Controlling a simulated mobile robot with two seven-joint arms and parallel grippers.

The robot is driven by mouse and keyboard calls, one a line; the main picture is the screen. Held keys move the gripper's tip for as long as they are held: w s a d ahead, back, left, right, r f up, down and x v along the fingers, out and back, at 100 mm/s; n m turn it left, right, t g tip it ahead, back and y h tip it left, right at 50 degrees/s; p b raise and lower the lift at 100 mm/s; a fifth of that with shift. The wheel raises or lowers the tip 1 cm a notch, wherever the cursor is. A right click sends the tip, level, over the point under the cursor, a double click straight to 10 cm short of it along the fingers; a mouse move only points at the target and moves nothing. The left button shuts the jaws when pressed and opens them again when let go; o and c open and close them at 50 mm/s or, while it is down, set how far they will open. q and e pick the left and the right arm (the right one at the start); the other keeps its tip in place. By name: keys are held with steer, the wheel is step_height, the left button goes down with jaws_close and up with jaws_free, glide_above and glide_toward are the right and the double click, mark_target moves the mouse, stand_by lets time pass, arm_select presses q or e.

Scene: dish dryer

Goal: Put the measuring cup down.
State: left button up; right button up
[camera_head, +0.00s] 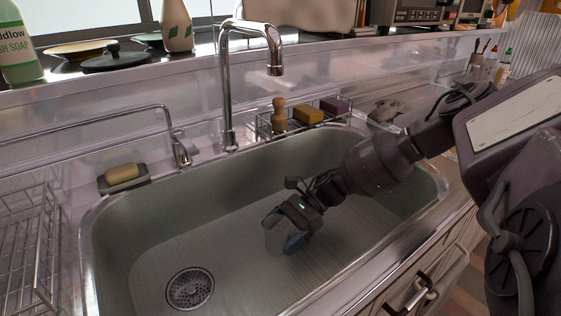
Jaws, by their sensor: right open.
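My right arm reaches in from the right over the sink (230,235). My right gripper (285,243) is open and points down into the middle of the basin. A pale grey curved shape and a bluish one show at its tips. I cannot tell whether these are only the fingers or partly the measuring cup. I cannot make out a measuring cup clearly anywhere else in view. My left gripper is not in view.
The drain (190,288) and the basin floor to the left are clear. A tall faucet (228,90) stands behind the sink. A sponge in a dish (122,173) sits left, near a wire rack (28,240). A caddy with a brush and sponges (308,113) stands behind.

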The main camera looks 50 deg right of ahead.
steer(key=p+v, duration=0.2)
steer(key=v, duration=0.8)
steer(key=shift+d, duration=0.15)
steer(key=shift+v, duration=0.8)
